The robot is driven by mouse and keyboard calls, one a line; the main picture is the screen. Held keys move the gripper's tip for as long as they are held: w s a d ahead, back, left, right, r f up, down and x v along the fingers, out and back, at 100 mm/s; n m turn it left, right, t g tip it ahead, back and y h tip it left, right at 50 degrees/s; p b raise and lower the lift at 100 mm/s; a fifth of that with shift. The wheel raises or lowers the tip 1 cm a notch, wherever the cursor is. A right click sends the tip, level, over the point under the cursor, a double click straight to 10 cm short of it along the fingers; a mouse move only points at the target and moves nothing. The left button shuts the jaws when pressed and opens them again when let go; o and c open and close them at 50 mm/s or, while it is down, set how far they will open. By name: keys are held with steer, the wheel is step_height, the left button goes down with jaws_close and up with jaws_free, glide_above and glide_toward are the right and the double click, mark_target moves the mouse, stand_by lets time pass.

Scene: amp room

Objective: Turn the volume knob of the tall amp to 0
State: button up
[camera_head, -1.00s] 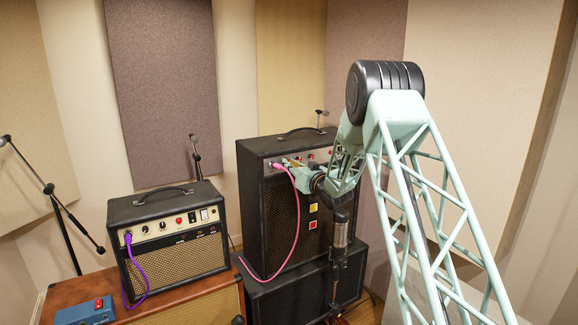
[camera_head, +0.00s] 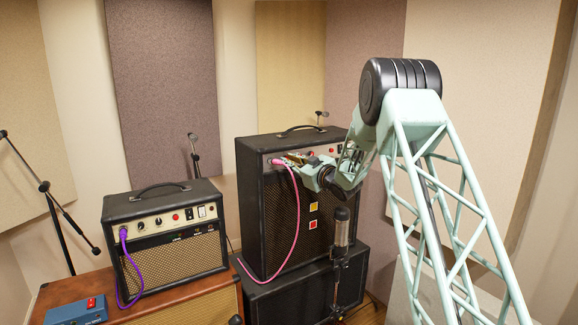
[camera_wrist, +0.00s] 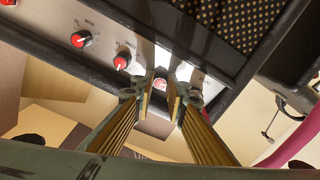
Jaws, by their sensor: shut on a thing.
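The tall amp (camera_head: 262,215) is a black cabinet with a dark grille and a metal control panel at its top front. In the wrist view its panel (camera_wrist: 48,18) shows red-faced knobs with white pointers: one knob (camera_wrist: 81,39) and another knob (camera_wrist: 121,62) stand free. My gripper (camera_wrist: 162,92) is shut on a third red-faced knob (camera_wrist: 160,84), which shows only partly between the fingers. Its pointer and label are too hidden to read. In the head view my gripper (camera_head: 291,158) is at the panel's left part, and the held knob is hidden there.
A pink cable (camera_head: 298,215) hangs from the tall amp's panel close to my gripper. A microphone (camera_head: 342,228) stands in front of the amp, below my wrist. A smaller amp (camera_head: 165,240) with a purple cable (camera_head: 128,262) and a blue pedal (camera_head: 75,313) are at left.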

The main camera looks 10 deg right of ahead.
steer(key=shift+n+b, duration=0.4)
steer(key=shift+n, duration=0.4)
steer(key=o, duration=0.6)
steer(key=shift+s+d, duration=0.1)
steer(key=shift+s, duration=0.05)
steer(key=shift+v, duration=5.85)
steer(key=shift+o, duration=0.6)
steer(key=shift+d, duration=0.15)
